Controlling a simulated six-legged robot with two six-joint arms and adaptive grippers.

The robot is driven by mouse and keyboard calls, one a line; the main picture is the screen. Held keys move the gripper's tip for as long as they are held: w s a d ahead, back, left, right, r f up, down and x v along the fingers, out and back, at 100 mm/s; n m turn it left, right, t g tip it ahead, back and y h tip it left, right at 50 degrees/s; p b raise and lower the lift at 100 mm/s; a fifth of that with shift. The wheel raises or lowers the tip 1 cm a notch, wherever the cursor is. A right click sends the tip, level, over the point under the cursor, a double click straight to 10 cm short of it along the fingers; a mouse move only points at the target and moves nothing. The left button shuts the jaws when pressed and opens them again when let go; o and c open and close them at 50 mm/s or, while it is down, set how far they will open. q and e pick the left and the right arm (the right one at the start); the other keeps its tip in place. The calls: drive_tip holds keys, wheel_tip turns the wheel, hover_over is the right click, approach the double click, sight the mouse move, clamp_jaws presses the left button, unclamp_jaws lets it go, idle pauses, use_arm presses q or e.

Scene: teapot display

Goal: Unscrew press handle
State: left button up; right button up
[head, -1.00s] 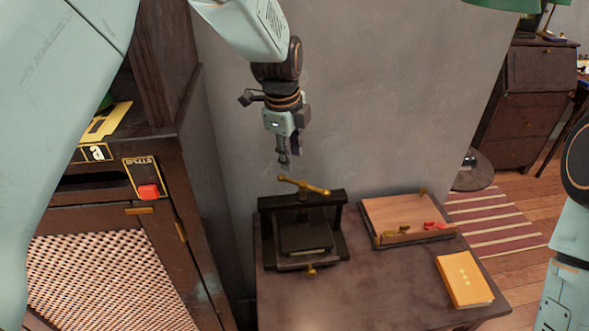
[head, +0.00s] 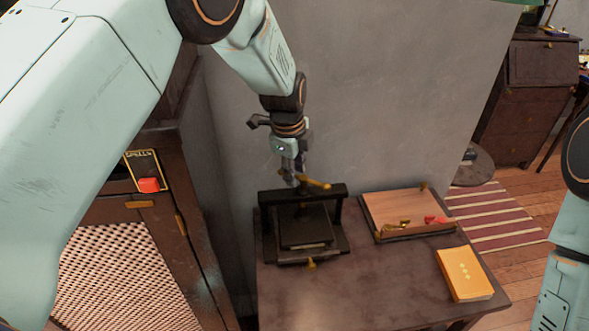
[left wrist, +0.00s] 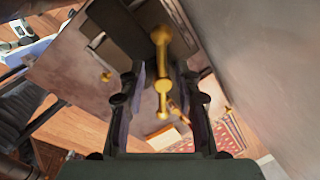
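The black press (head: 305,228) stands on the dark table, with its brass handle (head: 318,184) across the top. My left gripper (head: 293,182) points down at the handle, covering part of it in the head view. In the left wrist view the brass handle (left wrist: 162,60) shows between the two fingers of my left gripper (left wrist: 162,85), which stand apart on either side of it. Whether a finger touches the handle cannot be told. My right gripper is not in view; only part of my right arm shows at the right edge.
A wooden tray (head: 385,238) with small brass and red pieces lies right of the press. A yellow book (head: 463,274) lies near the table's right edge. A dark cabinet with a red button (head: 149,185) stands at left, and a grey wall (head: 400,100) rises behind.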

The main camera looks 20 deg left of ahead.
use_arm(q)
drive_tip(key=shift+s+r, duration=0.1)
drive_tip(key=shift+c, duration=1.1)
drive_tip(key=shift+w+a+f, duration=0.2)
drive_tip(key=shift+w+f, duration=0.2)
drive_tip(key=shift+w, duration=0.05)
drive_tip(key=c, duration=0.4)
drive_tip(key=shift+s+d+r, duration=0.1)
drive_tip(key=shift+s+r, duration=0.05)
drive_tip(key=shift+r, duration=0.05)
clamp_jaws()
